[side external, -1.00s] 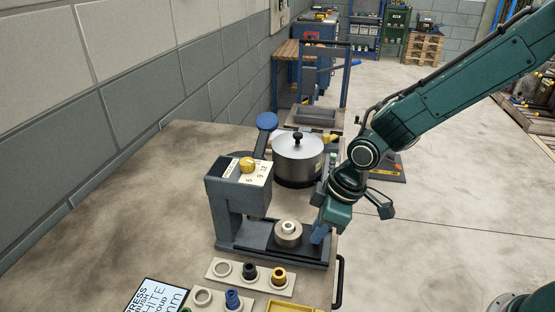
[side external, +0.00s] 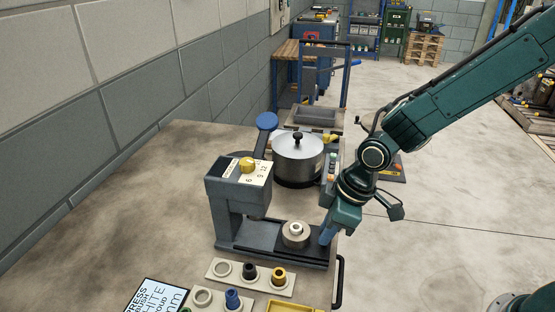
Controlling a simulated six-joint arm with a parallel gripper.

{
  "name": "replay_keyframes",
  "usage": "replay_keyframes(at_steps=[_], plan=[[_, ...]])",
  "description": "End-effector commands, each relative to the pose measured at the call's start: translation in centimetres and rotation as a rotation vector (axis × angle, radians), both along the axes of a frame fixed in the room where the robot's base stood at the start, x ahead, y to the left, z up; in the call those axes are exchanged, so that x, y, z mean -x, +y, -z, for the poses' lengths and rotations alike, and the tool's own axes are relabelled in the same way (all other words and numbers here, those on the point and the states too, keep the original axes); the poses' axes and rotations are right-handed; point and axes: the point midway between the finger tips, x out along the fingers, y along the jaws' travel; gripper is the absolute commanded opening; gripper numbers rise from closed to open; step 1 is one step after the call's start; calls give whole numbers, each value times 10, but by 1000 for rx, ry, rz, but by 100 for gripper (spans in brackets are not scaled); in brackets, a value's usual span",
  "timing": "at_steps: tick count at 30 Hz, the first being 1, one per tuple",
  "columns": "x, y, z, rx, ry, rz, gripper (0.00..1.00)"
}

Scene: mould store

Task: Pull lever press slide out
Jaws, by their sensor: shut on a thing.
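The lever press (side external: 238,187) is a grey C-shaped frame on the table, with a yellow knob and a number plate on its top. Its lever with a blue ball end (side external: 267,121) points up and back. The dark slide (side external: 263,237) lies in the press base and carries a round metal piece (side external: 296,233) with a pale centre, to the right of the press head. My gripper (side external: 326,235) is at the slide's right end, pointing down, shut on the slide. Its fingertips and the grasped part are mostly hidden.
A lidded metal pot (side external: 298,157) stands close behind the press. In front are racks with coloured plugs (side external: 250,272), a printed sign (side external: 158,299) and a yellow tray (side external: 292,306). The table's left side is bare.

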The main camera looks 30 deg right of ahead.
Motion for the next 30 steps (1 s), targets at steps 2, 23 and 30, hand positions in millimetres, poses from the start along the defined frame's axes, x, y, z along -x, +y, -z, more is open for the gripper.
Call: replay_keyframes(at_steps=[2, 23, 30], plan=[[2, -2, -1, -1, -1, 0, 5], [17, -17, 0, -1, -1, 0, 35], [17, -17, 0, -1, -1, 0, 73]])
